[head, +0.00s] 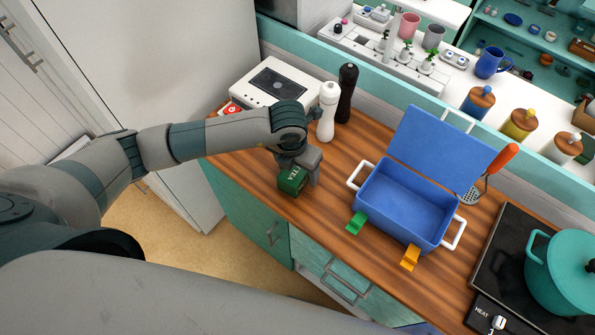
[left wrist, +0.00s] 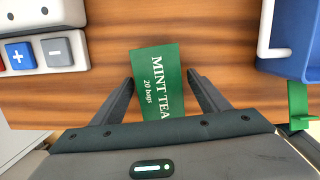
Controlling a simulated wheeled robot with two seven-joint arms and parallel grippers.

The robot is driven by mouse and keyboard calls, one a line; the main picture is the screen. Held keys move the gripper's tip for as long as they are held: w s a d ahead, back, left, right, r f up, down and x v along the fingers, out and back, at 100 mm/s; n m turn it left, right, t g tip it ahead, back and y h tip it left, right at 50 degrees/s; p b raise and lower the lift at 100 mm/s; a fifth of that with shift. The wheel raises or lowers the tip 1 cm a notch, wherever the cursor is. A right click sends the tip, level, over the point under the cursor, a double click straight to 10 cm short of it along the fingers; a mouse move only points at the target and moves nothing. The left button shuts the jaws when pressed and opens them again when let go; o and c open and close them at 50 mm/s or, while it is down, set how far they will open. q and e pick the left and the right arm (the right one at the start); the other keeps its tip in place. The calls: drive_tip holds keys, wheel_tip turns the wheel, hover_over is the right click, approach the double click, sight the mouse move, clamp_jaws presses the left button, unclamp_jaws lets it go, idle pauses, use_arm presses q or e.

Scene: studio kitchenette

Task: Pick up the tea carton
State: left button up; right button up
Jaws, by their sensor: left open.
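The tea carton (head: 291,181) is a small green box on the wooden counter, near its front edge. In the left wrist view the carton (left wrist: 159,78) reads "MINT TEA 20 bags". My left gripper (head: 302,178) is above the carton, pointing down. In the left wrist view the open left gripper (left wrist: 158,90) has one finger on each side of the carton, with a narrow gap visible at each side. The carton's lower end is hidden by the gripper body. My right gripper is not in view.
A blue box (head: 408,204) with a raised lid and white handles stands to the right. White (head: 327,112) and black (head: 347,92) mills stand behind the gripper, by a white appliance (head: 277,82). A stove with a teal pot (head: 562,270) is far right.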

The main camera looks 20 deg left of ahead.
use_arm(q)
drive_tip(key=c, duration=1.1)
drive_tip(key=shift+c, duration=0.2)
drive_tip(key=shift+r, duration=0.1)
drive_tip(key=shift+r+b, duration=0.4)
drive_tip(key=shift+r, duration=0.1)
drive_tip(key=r+b, duration=0.1)
drive_tip(key=d+r, duration=0.1)
drive_tip(key=r, duration=0.1)
drive_tip(key=shift+s+r+b, duration=0.1)
drive_tip(key=shift+s+b, duration=0.1)
drive_tip(key=shift+b, duration=0.2)
drive_tip(key=s+d+r+b, duration=0.2)
drive_tip(key=s+d+r, duration=0.3)
drive_tip(key=d, duration=0.4)
drive_tip(key=shift+d+r, duration=0.2)
drive_tip(key=shift+r, duration=0.65)
drive_tip(key=shift+w, duration=0.1)
